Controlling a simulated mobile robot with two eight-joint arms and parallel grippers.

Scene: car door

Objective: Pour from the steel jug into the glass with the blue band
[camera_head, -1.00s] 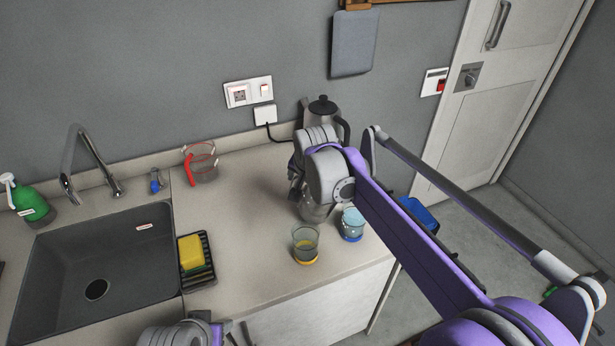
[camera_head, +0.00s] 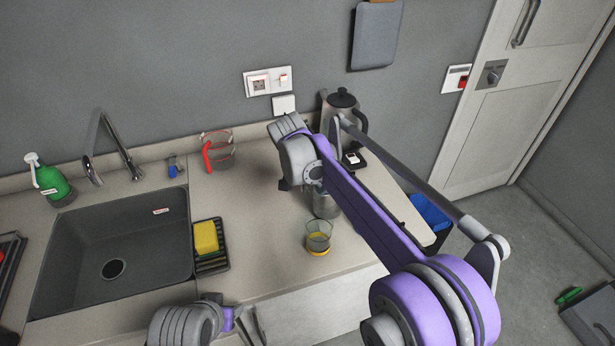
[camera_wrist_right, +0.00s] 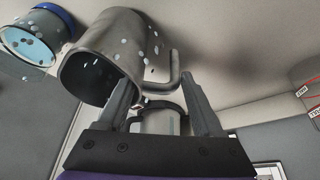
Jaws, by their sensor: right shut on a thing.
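The steel jug (camera_wrist_right: 105,52) is large in the right wrist view, tilted, with its open mouth low at the left and pale droplets around it. In the head view my arm partly hides the jug (camera_head: 326,204). My right gripper (camera_wrist_right: 158,84) is shut on the jug's handle (camera_wrist_right: 174,72). The glass with the blue band (camera_wrist_right: 32,42) is left of the jug in the right wrist view, apart from its mouth, with pale blue contents and droplets; my arm hides it in the head view. My left gripper (camera_head: 246,322) appears open and empty at the counter's front edge.
A glass with a yellow band (camera_head: 318,238) stands close to the jug. A kettle (camera_head: 343,118) is behind my right arm. A red-handled measuring jug (camera_head: 218,152) stands by the wall. The sink (camera_head: 115,245) and a yellow sponge (camera_head: 205,237) are left. The mid-counter is clear.

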